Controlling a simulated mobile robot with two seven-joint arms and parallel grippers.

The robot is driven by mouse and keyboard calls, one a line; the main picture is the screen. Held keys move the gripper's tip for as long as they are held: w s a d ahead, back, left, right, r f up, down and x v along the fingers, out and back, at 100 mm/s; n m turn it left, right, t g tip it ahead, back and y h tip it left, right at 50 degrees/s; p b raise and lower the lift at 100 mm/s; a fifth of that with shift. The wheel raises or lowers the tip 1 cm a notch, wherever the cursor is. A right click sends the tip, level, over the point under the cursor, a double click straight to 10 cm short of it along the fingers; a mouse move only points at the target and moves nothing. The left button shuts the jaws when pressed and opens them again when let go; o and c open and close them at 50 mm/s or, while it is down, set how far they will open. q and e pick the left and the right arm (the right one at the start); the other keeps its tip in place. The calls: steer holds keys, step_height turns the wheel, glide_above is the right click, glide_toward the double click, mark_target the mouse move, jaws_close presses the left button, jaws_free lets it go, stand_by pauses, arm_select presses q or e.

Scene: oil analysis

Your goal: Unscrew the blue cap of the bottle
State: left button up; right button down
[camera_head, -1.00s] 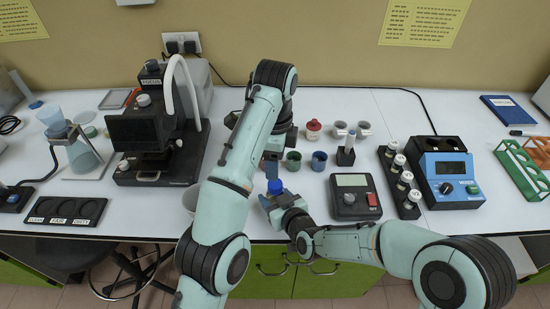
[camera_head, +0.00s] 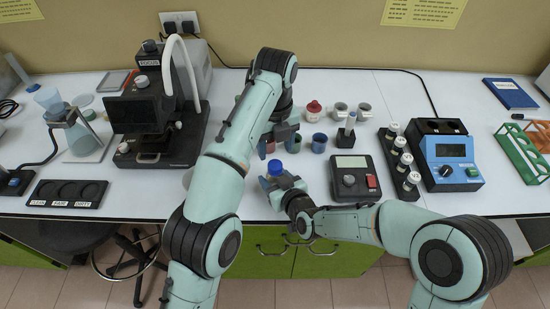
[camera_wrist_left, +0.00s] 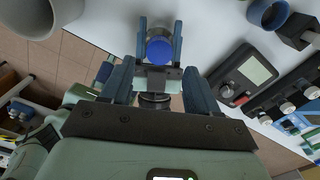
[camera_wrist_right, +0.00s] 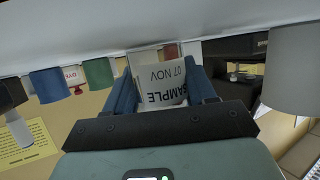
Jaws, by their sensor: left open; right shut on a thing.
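The sample bottle's blue cap (camera_head: 274,167) is near the table's front edge in the head view and shows from above in the left wrist view (camera_wrist_left: 159,50). The cap is on the bottle. My right gripper (camera_head: 272,183) is shut on the bottle, whose white label reads SAMPLE 07 NOV (camera_wrist_right: 162,85) in the right wrist view. My left gripper (camera_head: 283,131) is open and empty, apart from the cap, above and behind it in the head view. In the left wrist view its fingers (camera_wrist_left: 159,70) point toward the cap. Most of the bottle's body is hidden in the head view.
A red cup (camera_head: 269,147), a green cup (camera_head: 292,144) and a blue cup (camera_head: 319,144) stand behind the bottle. A black device (camera_head: 351,177) is at the right. A microscope (camera_head: 150,130) stands at the left.

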mark_target(275, 165)
arm_select(q)
steer(key=shift+f, duration=3.1)
